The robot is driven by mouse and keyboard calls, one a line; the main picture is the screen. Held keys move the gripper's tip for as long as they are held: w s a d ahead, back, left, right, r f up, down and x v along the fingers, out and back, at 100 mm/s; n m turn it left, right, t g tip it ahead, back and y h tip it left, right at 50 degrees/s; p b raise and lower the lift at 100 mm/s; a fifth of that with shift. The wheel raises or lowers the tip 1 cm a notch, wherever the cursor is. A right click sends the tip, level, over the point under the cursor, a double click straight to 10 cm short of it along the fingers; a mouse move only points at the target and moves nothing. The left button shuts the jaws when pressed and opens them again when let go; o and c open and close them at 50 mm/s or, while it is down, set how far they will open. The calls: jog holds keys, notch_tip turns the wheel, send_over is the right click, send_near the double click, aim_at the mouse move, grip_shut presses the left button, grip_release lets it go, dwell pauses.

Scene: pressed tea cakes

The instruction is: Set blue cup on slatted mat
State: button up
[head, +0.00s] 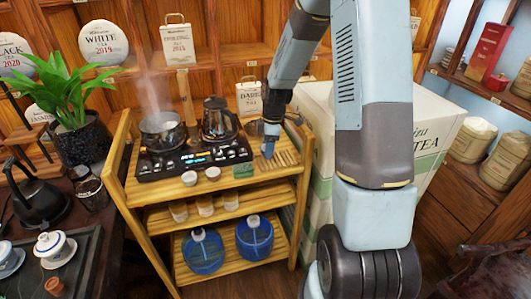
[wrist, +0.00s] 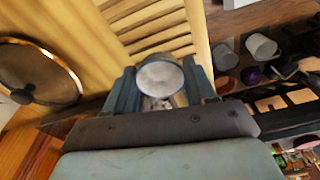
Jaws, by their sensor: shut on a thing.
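My gripper (wrist: 160,84) is shut on a small blue cup (wrist: 159,75), with its fingers on either side. The cup's round, pale opening faces the wrist camera. In the head view my gripper (head: 268,140) points down over the right end of the cart's top, and the cup (head: 267,151) is a small blue shape between its fingers. The slatted mat (head: 288,158) lies on the cart top, right beside the cup. In the wrist view the mat's slats (wrist: 150,22) lie just beyond the cup. I cannot tell whether the cup touches the mat.
Left of the gripper stand a black stove (head: 205,159) with a steaming pot (head: 160,130) and a dark kettle (head: 217,118). White tea boxes (head: 313,125) rise to the right of the cart.

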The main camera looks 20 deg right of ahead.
jog(key=shift+s+f, duration=0.1)
jog(key=shift+f, duration=1.1)
jog(key=o, duration=1)
jog(key=shift+f, duration=0.1)
jog(key=shift+o, duration=0.2)
